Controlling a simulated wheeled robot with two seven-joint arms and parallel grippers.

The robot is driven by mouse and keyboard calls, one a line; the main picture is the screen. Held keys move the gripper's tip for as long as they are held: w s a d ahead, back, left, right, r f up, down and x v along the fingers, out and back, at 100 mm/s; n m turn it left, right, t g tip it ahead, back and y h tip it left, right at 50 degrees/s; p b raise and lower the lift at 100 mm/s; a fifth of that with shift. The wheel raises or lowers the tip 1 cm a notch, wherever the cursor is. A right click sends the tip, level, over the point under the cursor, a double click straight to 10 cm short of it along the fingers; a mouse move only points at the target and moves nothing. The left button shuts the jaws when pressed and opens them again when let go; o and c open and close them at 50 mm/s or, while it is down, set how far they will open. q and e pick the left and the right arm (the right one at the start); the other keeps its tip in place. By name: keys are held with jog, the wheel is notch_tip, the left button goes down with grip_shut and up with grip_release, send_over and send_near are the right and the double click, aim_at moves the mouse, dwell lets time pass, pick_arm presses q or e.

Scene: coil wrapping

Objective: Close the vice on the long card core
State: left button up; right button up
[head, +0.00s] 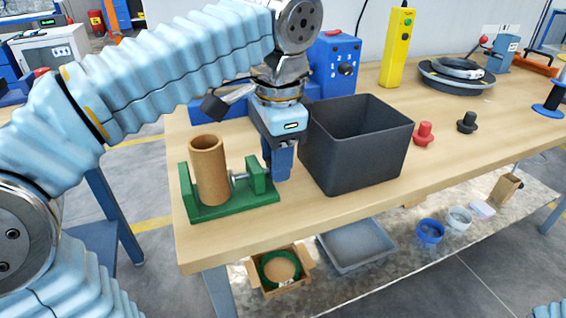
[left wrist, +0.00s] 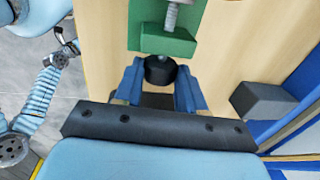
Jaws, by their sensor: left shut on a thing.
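The green vice (head: 232,209) stands at the left end of the wooden table. The long brown card core (head: 210,172) stands upright in it, its open end up. The vice screw (head: 240,177) runs from the right-hand green block towards the core; I cannot tell whether its end touches the core. My left gripper (head: 279,168) points down just right of the vice. In the left wrist view its blue fingers are shut on the black screw knob (left wrist: 160,70), beside the green block (left wrist: 167,41). The knob is hidden in the head view. My right gripper is not in view.
A dark open bin (head: 352,165) stands close to the right of my left gripper. A blue box with dials (head: 335,65) is behind. A red knob (head: 424,133) and a black knob (head: 467,122) stand farther right. The table's front edge is close to the vice.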

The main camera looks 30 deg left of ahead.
pick_arm(q)
jog(key=shift+w+a+g+h, duration=0.1)
jog(key=shift+g+h, duration=0.4)
jog(key=shift+h, duration=0.2)
jog(key=h, duration=0.1)
jog(key=g, duration=0.1)
jog(key=g+h, duration=0.1)
jog(key=shift+w+a+f+h, duration=0.1)
jog(key=shift+w+a+h, duration=0.2)
jog(key=shift+a, duration=0.05)
jog(key=o, duration=0.6)
jog(key=shift+s+d+t+y+b, duration=0.25)
jog(key=shift+t+y+b, duration=0.15)
jog(key=shift+y, duration=0.3)
jog(key=shift+d+t+y, duration=0.15)
jog(key=shift+t+y, duration=0.25)
jog(key=shift+y, duration=0.3)
